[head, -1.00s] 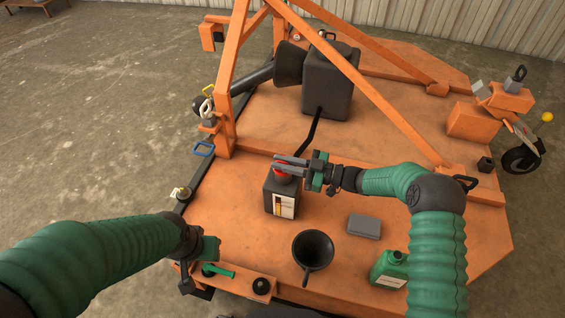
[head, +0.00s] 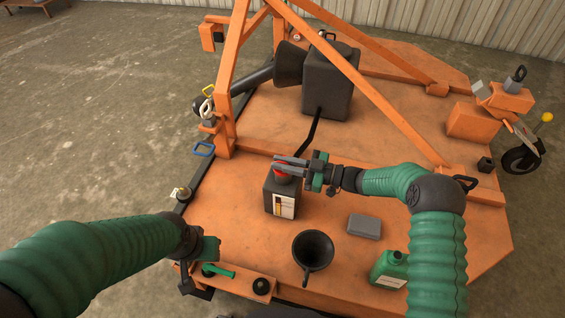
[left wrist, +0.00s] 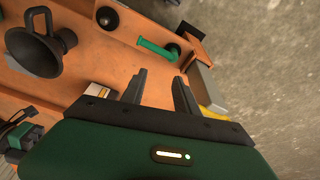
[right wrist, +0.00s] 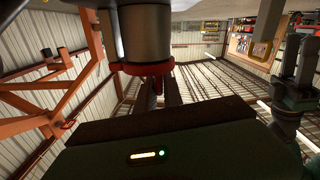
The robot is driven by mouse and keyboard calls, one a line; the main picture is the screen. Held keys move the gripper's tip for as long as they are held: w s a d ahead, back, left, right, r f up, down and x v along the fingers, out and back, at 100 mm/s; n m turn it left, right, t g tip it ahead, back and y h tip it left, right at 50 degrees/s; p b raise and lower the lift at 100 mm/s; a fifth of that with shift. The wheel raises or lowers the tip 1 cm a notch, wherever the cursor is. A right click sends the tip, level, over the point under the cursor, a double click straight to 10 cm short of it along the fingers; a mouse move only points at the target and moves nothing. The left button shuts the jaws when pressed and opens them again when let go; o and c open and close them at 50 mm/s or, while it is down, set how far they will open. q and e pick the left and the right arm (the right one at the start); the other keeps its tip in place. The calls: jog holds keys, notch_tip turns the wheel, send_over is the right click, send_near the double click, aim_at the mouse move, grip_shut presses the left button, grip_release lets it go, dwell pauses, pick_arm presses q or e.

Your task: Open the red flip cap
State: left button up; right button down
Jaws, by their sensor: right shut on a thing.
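A dark bottle (head: 272,202) with a white label stands upright on the orange deck. Its red flip cap (head: 282,172) shows just under the fingers of my right gripper (head: 280,164), which reaches in from the right and is shut on the cap. In the right wrist view, a red ring (right wrist: 148,68) and a dark cylinder lie right at the fingertips. The fingers partly hide the cap, and I cannot tell whether its lid is raised. My left gripper (left wrist: 160,88) is open and empty, its fingers apart near the deck's front left edge.
A black funnel (head: 313,250), a grey box (head: 364,227) and a green jug (head: 388,268) stand right of the bottle. A green-handled tool (head: 218,270) lies near my left gripper. Orange frame bars (head: 366,92) and a large dark tank (head: 330,85) rise behind.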

jog(key=shift+w+d+r, duration=0.15)
jog(key=shift+w, duration=0.05)
dwell(0.3)
